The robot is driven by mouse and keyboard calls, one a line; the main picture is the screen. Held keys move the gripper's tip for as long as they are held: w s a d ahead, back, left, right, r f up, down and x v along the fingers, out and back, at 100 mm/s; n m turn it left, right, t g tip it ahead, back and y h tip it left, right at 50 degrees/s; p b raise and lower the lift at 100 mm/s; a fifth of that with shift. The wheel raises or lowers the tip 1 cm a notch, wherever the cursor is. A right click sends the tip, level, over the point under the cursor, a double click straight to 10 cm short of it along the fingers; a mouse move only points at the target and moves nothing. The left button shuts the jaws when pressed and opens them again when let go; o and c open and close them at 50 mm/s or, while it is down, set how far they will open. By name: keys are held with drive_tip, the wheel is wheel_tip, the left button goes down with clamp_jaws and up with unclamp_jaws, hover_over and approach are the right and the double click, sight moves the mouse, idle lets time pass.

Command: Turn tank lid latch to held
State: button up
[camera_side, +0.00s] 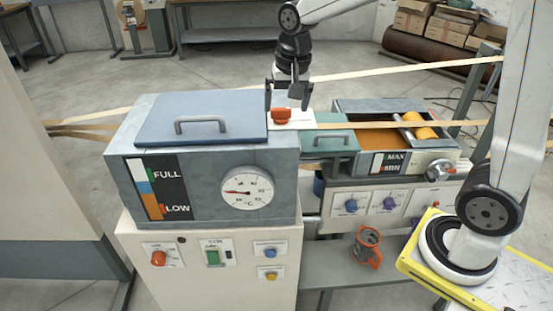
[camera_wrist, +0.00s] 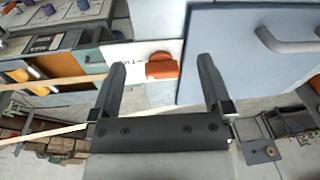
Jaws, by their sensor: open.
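The tank lid latch is a small orange knob (camera_side: 282,116) on a white plate (camera_side: 305,117), at the right edge of the tank's blue-grey lid (camera_side: 190,118). In the wrist view, the orange latch (camera_wrist: 162,70) appears between my fingers, with dark lettering on the white plate (camera_wrist: 120,54) to its left. The lettering is partly hidden and I cannot read it. My gripper (camera_side: 286,104) is open and points down over the latch. In the wrist view, my gripper (camera_wrist: 161,64) has its fingers apart on either side of the latch, and nothing is held.
The lid has a grey handle (camera_side: 206,125) to the left of the latch. A teal cover (camera_side: 325,141) with its own handle lies to the right. A pale strip (camera_side: 385,125) runs past the latch toward an orange bath (camera_side: 375,114).

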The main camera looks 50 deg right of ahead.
sight(281, 108)
drive_tip(key=shift+m+g, duration=0.6)
drive_tip(key=shift+g, duration=0.2)
drive_tip(key=w+d+r, duration=0.2)
drive_tip(key=w, duration=0.1)
drive_tip(key=w+d+r, duration=0.1)
drive_tip(key=w+d, duration=0.1)
drive_tip(key=shift+f, duration=3.9)
drive_tip(key=c, duration=1.2)
drive_tip(key=shift+o, duration=0.2)
